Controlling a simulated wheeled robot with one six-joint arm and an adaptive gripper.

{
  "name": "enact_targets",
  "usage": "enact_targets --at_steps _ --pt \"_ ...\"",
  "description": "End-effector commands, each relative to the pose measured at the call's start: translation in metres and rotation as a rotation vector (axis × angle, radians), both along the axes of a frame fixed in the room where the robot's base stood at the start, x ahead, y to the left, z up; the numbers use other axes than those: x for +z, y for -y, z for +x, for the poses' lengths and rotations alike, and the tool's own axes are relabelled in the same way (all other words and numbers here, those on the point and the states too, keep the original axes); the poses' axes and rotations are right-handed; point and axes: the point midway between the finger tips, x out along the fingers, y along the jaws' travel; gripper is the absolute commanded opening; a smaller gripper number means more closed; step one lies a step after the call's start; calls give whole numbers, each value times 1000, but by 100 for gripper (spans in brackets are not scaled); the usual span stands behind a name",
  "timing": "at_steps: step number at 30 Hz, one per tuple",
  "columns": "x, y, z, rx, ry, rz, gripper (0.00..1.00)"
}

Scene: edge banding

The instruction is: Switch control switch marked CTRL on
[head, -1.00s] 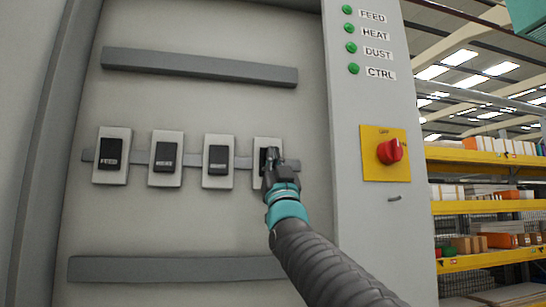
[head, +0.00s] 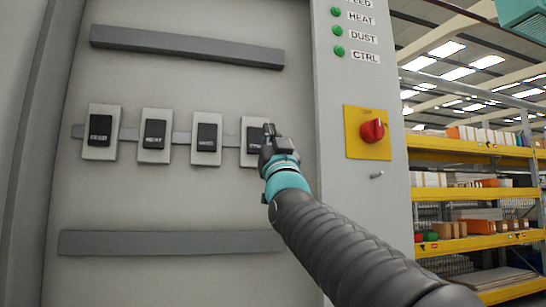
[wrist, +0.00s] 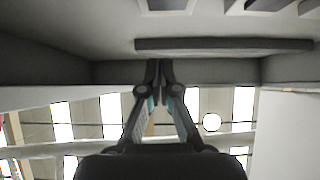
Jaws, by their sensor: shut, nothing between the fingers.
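The rightmost switch (head: 247,157) of the row is a pale plate with a dark rocker, partly hidden behind my gripper. Its label and rocker position cannot be read. My gripper (head: 268,130) is shut and empty, in front of this switch's right side; contact cannot be told. In the wrist view its fingertips (wrist: 160,66) meet. The CTRL label (head: 366,56) is on the right-hand panel, beside a green lamp (head: 338,51).
Other switches, FEED (head: 100,125), HEAT (head: 154,134) and one with a blurred label (head: 206,137), stand left of it. Grey bars run above (head: 185,47) and below (head: 165,243). A red rotary knob (head: 372,130) sticks out from a yellow plate at right.

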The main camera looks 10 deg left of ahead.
Motion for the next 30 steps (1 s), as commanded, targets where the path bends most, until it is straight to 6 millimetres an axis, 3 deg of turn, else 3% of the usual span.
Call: enact_targets --at_steps 3,12,30 --pt "-16 4 -20 9 2 1 0" --pt "-38 19 -48 9 3 1 0" --pt "-42 24 -52 6 2 1 0"
